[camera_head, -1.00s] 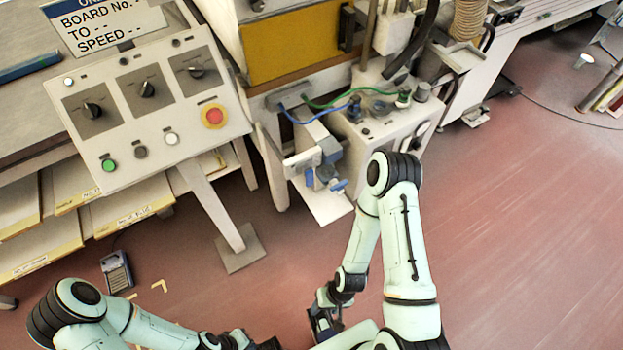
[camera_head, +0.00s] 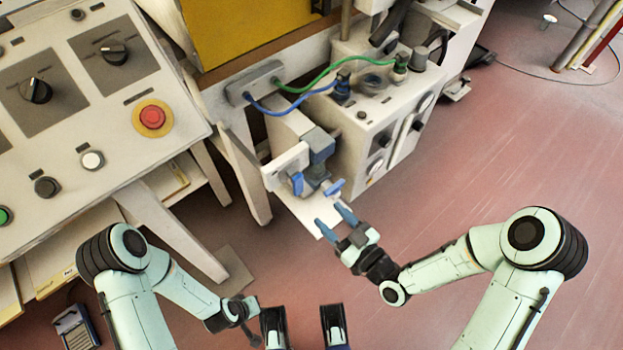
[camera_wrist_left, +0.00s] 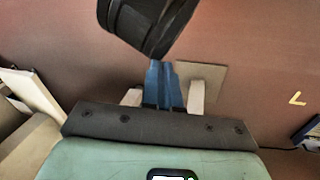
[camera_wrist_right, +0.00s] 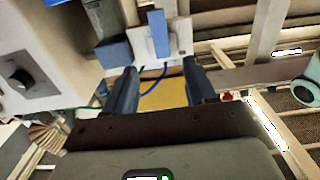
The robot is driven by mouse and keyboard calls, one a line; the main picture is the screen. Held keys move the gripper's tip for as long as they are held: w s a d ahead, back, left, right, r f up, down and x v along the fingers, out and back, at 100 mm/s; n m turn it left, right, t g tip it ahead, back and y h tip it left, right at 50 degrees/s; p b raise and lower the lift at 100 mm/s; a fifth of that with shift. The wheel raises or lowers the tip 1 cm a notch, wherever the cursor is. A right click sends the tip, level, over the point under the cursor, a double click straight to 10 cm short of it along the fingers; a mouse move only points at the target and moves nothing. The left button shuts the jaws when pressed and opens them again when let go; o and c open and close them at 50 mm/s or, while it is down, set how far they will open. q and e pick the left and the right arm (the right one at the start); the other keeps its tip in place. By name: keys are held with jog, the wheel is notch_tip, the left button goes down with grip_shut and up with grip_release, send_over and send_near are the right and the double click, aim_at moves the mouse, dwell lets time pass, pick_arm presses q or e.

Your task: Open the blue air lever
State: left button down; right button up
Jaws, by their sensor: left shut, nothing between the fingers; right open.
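Two small blue handle parts, one on the left (camera_head: 296,184) and one on the right (camera_head: 335,188), show on the white bracket below a blue-grey block (camera_head: 318,145). I cannot tell for sure which is the air lever. In the right wrist view an upright blue handle (camera_wrist_right: 157,33) stands against a white plate, ahead of the fingers. My right gripper (camera_head: 336,220) is open and empty, its blue fingertips just in front of the bracket, seemingly apart from the handles. It also shows in the right wrist view (camera_wrist_right: 160,88). My left gripper (camera_wrist_left: 163,85) is shut and empty, over the floor.
A white control box (camera_head: 380,110) with knobs and green and blue hoses stands right of the bracket. A control panel (camera_head: 90,130) with a red button (camera_head: 152,117) is at the left. The red floor (camera_head: 480,170) at the right is clear.

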aim_at(299, 185)
jog(key=b+x, duration=0.1)
jog(key=x, duration=1.2)
jog(key=shift+a, duration=0.1)
pick_arm(q)
jog(key=shift+w+a+f+t, duration=0.15)
jog(key=shift+w+a+f, duration=0.2)
jog(key=shift+w, duration=0.15)
jog(key=shift+w+a+f+t, duration=0.2)
jog(key=shift+w+f, duration=0.15)
jog(key=shift+w, duration=0.15)
pick_arm(e)
grip_shut()
